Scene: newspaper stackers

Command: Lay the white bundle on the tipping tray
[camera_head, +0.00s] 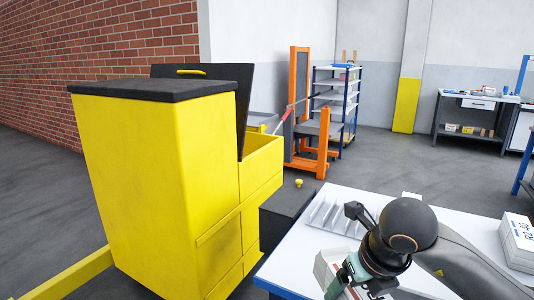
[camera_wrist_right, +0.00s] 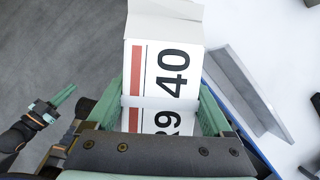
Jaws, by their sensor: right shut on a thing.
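My right gripper (camera_head: 352,278) is shut on a white bundle (camera_wrist_right: 186,65) with a red stripe and black "40" lettering. In the right wrist view the green fingers stand on both sides of the bundle, and a pale band crosses it. In the head view the bundle is low over the near part of the white table, mostly hidden by my gripper; I cannot tell whether it touches the table. My left gripper (camera_wrist_right: 48,110) shows at the left of the right wrist view, apart from the bundle; its opening is unclear. I cannot tell surely which fixture is the tipping tray.
A grey metal ridged piece (camera_head: 330,217) lies on the white table (camera_head: 460,235). Another white bundle (camera_head: 518,240) is at the table's right. A yellow machine (camera_head: 160,180) with a black lid stands left. An orange stand (camera_head: 322,145) and shelves (camera_head: 350,100) are behind.

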